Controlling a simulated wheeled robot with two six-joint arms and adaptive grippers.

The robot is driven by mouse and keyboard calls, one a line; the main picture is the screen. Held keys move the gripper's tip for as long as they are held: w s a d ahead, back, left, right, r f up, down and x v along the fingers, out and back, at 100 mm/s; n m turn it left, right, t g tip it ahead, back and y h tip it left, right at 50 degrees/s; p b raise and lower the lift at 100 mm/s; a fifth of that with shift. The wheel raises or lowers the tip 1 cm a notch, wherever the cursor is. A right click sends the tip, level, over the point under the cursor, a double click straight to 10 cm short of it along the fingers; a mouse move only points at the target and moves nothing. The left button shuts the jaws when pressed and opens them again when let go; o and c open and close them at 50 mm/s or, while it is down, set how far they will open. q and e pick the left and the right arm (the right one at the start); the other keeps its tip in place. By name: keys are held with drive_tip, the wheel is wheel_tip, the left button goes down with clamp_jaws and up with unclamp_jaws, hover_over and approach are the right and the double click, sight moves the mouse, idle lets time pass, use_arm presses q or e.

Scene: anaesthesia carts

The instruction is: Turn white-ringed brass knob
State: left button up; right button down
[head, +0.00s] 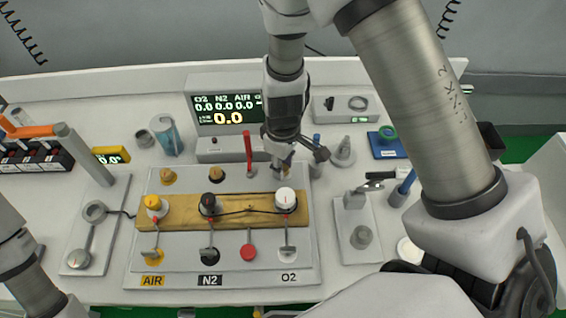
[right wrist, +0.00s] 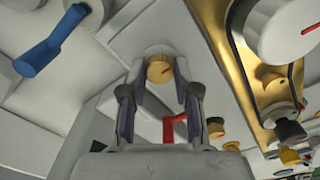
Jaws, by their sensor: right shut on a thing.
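A brass knob (right wrist: 160,70) with a pale ring at its base and a small red mark on its face sits between my right fingers in the right wrist view. My right gripper (right wrist: 161,82) is shut on it, one finger on each side. In the head view my right gripper (head: 281,166) points down at the back right of the grey panel (head: 136,265), behind the white O2 knob (head: 286,197); it mostly hides the gripped knob there. Two other brass knobs, at left (head: 168,175) and middle (head: 216,175), stand in the same back row. My left gripper is out of view.
A red lever (head: 248,150) stands just left of my right gripper. A brass strip (head: 183,215) carries yellow, black and white knobs joined by a black cable. A display box (head: 226,88) stands behind. Blue-handled (head: 404,187) parts lie to the right.

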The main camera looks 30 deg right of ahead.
drive_tip(key=shift+s+m, duration=0.1)
drive_tip(key=shift+m, duration=0.4)
drive_tip(key=m+p, duration=0.1)
drive_tip(key=m, duration=0.2)
drive_tip(key=shift+p, duration=0.35)
drive_tip(key=shift+f+m+p, duration=0.1)
drive_tip(key=shift+m+p, duration=0.5)
drive_tip(key=shift+m, duration=1.4)
drive_tip(key=c, duration=0.8)
unclamp_jaws()
drive_tip(key=shift+c, duration=0.2)
